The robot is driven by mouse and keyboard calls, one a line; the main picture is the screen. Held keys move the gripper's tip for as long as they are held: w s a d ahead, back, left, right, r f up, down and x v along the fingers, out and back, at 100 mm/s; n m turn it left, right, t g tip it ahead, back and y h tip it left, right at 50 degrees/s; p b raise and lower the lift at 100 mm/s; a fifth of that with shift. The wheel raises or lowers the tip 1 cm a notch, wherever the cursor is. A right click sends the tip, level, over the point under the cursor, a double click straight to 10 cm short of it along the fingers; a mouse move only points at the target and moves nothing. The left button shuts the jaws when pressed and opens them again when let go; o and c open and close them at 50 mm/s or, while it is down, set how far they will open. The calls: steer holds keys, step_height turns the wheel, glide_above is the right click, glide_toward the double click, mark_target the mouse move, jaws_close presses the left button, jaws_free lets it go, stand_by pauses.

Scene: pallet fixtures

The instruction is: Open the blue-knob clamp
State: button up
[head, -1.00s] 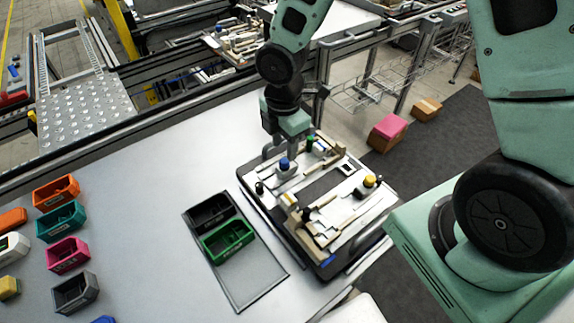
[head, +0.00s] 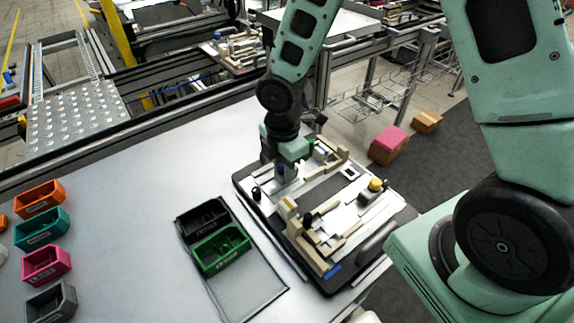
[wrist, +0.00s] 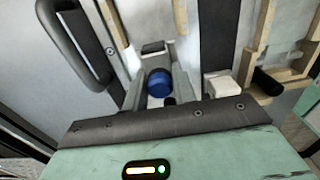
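The blue knob (wrist: 159,83) of the clamp shows in the middle of the wrist view, between the two fingers of my gripper (wrist: 160,88). The fingers stand apart on either side of the knob, with a narrow gap visible, so the gripper looks open around it. In the head view my gripper (head: 284,172) points down over the back left part of the pallet fixture (head: 262,215). There the gripper hides most of the blue knob and its clamp. The clamp's lower parts are partly hidden in the wrist view too.
A yellow knob (head: 376,185) and a black knob (head: 256,193) stand on the fixture. A dark handle (wrist: 75,45) lies left of my gripper in the wrist view. A green bin (head: 220,250) and a black bin (head: 203,217) sit left of the fixture.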

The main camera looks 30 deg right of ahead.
steer(key=shift+a, duration=0.15)
stand_by(0.3)
steer(key=shift+s+a, duration=0.25)
steer(key=shift+a, duration=1)
steer(key=o, duration=0.8)
steer(key=shift+c, duration=0.2)
step_height(320, 180, up, 8)
steer(key=p, duration=0.7)
